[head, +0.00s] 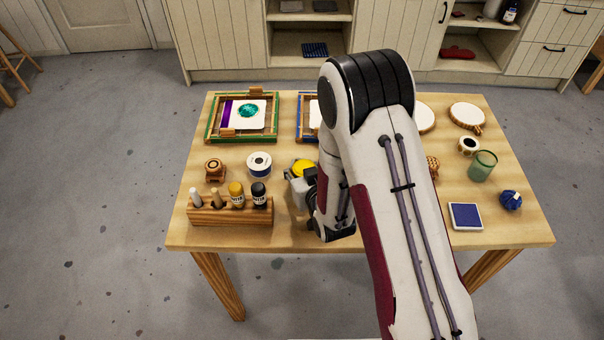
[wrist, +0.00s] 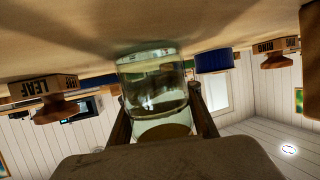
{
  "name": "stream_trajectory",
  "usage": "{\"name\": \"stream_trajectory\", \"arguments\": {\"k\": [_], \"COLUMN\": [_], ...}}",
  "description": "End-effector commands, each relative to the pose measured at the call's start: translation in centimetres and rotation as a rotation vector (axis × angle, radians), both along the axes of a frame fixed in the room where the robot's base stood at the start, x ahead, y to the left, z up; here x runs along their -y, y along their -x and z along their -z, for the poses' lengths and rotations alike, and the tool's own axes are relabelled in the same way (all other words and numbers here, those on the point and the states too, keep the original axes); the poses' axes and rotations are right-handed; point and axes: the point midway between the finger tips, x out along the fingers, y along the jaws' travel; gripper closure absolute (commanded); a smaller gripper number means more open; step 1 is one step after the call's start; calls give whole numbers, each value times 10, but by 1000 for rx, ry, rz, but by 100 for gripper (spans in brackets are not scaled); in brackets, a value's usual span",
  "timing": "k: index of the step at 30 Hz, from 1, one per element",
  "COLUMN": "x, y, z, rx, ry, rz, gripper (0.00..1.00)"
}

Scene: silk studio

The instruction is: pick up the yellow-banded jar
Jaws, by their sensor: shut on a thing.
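In the wrist view, which shows the table at the top, a clear glass jar (wrist: 155,92) stands between the two fingers of my gripper (wrist: 161,122). The fingers are shut on its sides. The jar's base is close to the tabletop, and I cannot tell whether it touches. In the head view a round yellow patch (head: 304,168) shows right at my gripper (head: 300,186), on the left side of my arm. The rest of the jar is hidden there, and no yellow band is clear in the wrist view.
A wooden rack (head: 230,214) with several bottles stands at the front left. Framed screens (head: 209,118) lie behind.

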Motion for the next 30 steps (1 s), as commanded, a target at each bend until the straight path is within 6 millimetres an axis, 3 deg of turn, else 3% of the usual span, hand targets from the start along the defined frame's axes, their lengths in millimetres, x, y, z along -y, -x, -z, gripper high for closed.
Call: {"name": "stream_trajectory", "arguments": {"k": [17, 30], "x": [0, 0], "y": [0, 0], "z": [-6, -23], "rx": [2, 2], "ry": [-1, -1], "rz": [0, 0], "gripper": [100, 100]}}
